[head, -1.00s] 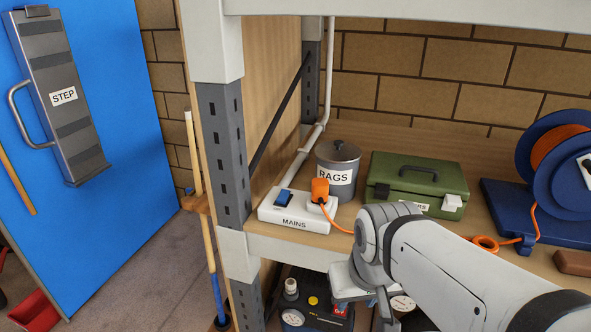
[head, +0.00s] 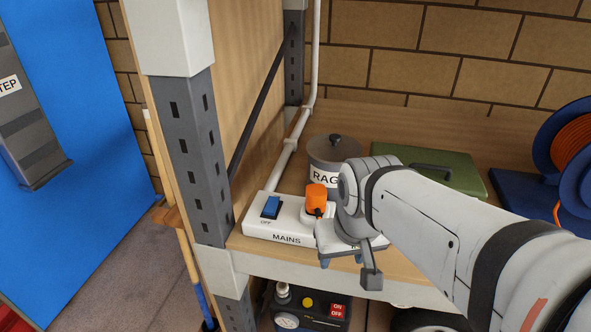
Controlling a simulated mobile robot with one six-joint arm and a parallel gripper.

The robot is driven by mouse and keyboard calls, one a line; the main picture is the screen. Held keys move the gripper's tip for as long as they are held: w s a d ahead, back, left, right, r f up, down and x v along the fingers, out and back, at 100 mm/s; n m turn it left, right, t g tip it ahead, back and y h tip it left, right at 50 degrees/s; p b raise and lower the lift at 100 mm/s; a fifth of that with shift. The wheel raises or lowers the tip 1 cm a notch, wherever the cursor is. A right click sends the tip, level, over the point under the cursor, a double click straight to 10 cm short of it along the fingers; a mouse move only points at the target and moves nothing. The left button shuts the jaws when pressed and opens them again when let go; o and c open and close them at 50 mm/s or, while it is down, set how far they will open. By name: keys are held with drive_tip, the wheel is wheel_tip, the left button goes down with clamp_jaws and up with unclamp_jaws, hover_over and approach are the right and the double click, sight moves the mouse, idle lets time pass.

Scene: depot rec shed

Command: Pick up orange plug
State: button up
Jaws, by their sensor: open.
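The orange plug (head: 316,195) sits upright in the white socket at the right end of the MAINS box (head: 287,228) on the shelf. A blue switch (head: 271,207) beside it, to the left, has OFF printed by it. My gripper (head: 348,268) is open and empty, at the shelf's front edge, just right of and in front of the plug, apart from it.
A grey RAGS tin (head: 333,151) stands close behind the plug. A green toolbox (head: 462,172) and blue cable reel (head: 566,170) are to the right. A grey shelf post (head: 190,150) stands at the left. A black machine (head: 312,308) sits below.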

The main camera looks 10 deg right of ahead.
drive_tip(key=o, duration=0.4)
drive_tip(key=shift+m+g, duration=0.5)
drive_tip(key=shift+g, duration=0.1)
drive_tip(key=w+r, duration=0.1)
drive_tip(key=w, duration=0.1)
drive_tip(key=w+r, duration=0.1)
drive_tip(key=w, duration=0.2)
drive_tip(key=w+r+p, duration=0.1)
drive_tip(key=w, duration=0.1)
drive_tip(key=shift+w+a+r, duration=0.25)
drive_tip(key=shift+w+r, duration=0.05)
drive_tip(key=shift+w, duration=0.1)
drive_tip(key=r+m+g, duration=0.1)
drive_tip(key=g, duration=0.1)
hover_over(317, 191)
drive_tip(key=shift+s+a+p, duration=0.2)
drive_tip(key=shift+s+p, duration=0.15)
drive_tip(key=shift+p, duration=0.1)
drive_tip(key=shift+w+f, duration=0.15)
drive_tip(key=shift+w, duration=0.1)
drive_tip(key=shift+f, duration=0.4)
drive_tip(key=shift+w+d+f+p, duration=0.1)
drive_tip(key=shift+f+p, duration=0.2)
drive_tip(key=shift+f, duration=1.4)
drive_tip(key=shift+d+f+p, duration=0.1)
drive_tip(key=shift+f+p, duration=0.2)
drive_tip(key=shift+f, duration=1.4)
